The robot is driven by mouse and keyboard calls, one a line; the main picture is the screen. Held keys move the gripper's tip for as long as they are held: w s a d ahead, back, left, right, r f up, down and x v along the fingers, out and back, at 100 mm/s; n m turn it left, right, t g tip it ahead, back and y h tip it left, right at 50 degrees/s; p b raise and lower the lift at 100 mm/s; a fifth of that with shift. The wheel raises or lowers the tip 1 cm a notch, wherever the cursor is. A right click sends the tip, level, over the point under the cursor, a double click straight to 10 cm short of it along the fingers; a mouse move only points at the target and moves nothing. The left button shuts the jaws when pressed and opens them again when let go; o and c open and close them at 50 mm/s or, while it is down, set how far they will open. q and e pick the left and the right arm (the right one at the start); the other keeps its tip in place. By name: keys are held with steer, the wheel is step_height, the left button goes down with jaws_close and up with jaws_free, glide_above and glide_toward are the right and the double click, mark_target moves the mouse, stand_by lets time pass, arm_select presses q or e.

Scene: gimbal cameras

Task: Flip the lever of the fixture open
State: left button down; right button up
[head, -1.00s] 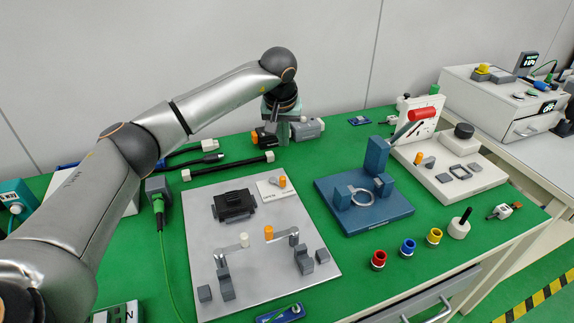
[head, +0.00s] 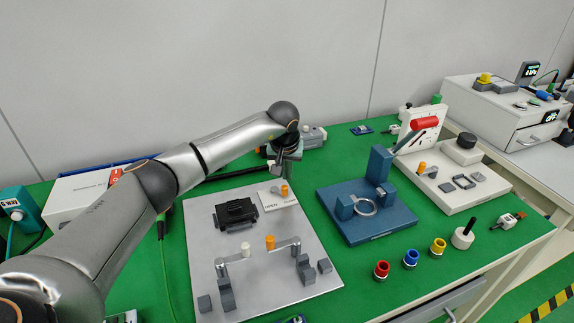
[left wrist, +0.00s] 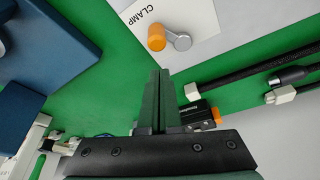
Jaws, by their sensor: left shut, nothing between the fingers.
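The grey fixture plate (head: 205,230) lies on the green bench. Near its far right corner is a white label card (head: 280,204) with a short lever, a grey pivot and an orange knob (head: 284,190). In the left wrist view the orange knob (left wrist: 157,38) sits beside the pivot (left wrist: 182,42), near the word CLAMP. My left gripper (head: 275,172) is shut and empty, just beyond the card. In the left wrist view its closed fingers (left wrist: 160,78) point toward the knob, with a gap between. My right gripper is not in view.
A blue fixture (head: 395,222) with an upright post stands to the right. Black cables (left wrist: 250,68) lie close to my left gripper.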

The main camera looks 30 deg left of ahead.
arm_select(q)
steer(key=shift+s+d, duration=0.25)
steer(key=shift+s, duration=0.4)
steer(key=shift+s+d, duration=0.2)
steer(key=shift+s, duration=0.4)
steer(key=shift+m, duration=0.3)
